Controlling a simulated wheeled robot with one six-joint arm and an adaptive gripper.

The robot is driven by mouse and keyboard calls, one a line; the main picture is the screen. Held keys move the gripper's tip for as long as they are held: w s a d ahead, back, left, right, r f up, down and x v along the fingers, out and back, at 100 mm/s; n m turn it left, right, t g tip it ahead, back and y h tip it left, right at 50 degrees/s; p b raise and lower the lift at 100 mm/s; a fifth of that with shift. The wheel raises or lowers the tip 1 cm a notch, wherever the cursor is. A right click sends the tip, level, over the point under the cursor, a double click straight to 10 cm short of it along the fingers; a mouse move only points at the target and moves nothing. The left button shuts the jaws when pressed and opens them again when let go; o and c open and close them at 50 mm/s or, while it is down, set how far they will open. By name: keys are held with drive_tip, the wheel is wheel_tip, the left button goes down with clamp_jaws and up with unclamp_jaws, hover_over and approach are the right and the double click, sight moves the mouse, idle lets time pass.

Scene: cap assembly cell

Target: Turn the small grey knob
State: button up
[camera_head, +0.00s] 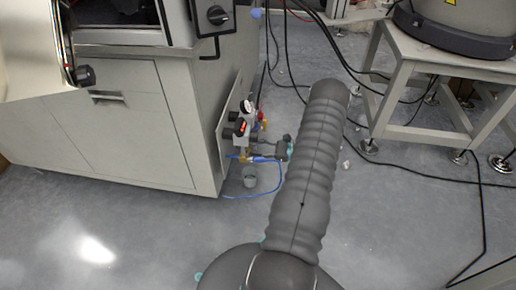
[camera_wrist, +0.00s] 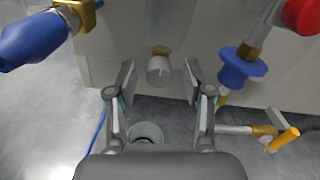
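The small grey knob (camera_wrist: 158,70) sits on a brass fitting at the light panel, in the upper middle of the wrist view. My gripper (camera_wrist: 159,80) is open, with one finger to the left of the knob and one to the right. Clear gaps show on both sides, and neither finger appears to touch it. In the head view my gripper (camera_head: 270,150) is low beside the cabinet's side, at the valve unit (camera_head: 242,128). The knob cannot be made out there.
A blue fitting (camera_wrist: 35,38) lies left of the knob. A blue round handle (camera_wrist: 241,66), a red knob (camera_wrist: 303,14) and a yellow-handled valve (camera_wrist: 283,140) are to the right. A grey cup (camera_head: 249,180) stands below on the floor. Cables run behind my arm.

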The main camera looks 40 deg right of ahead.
drive_tip(key=v, duration=1.2)
idle(0.5)
drive_tip(key=s+a+f+n+g, duration=0.3)
drive_tip(key=s+a+g, duration=0.3)
drive_tip(key=a+g, duration=0.1)
drive_tip(key=s+a+r+n+h+p, duration=0.1)
drive_tip(key=a+r+n+h+p, duration=0.1)
drive_tip(key=a+r+n+h, duration=0.2)
drive_tip(key=s+a+r+n+h+p, duration=0.2)
drive_tip(key=a+r+n, duration=0.9)
drive_tip(key=a+r, duration=0.7)
drive_tip(key=s+a+r+n+g+h+p, duration=0.1)
drive_tip(key=a+r+n+h, duration=0.4)
drive_tip(key=r, duration=1.9)
drive_tip(key=s+a+n+p, duration=0.1)
drive_tip(key=a+n, duration=0.1)
drive_tip(key=a, duration=0.3)
drive_tip(key=shift+s+a+h, duration=0.2)
drive_tip(key=shift+a+h, duration=0.1)
drive_tip(key=shift+a, duration=0.1)
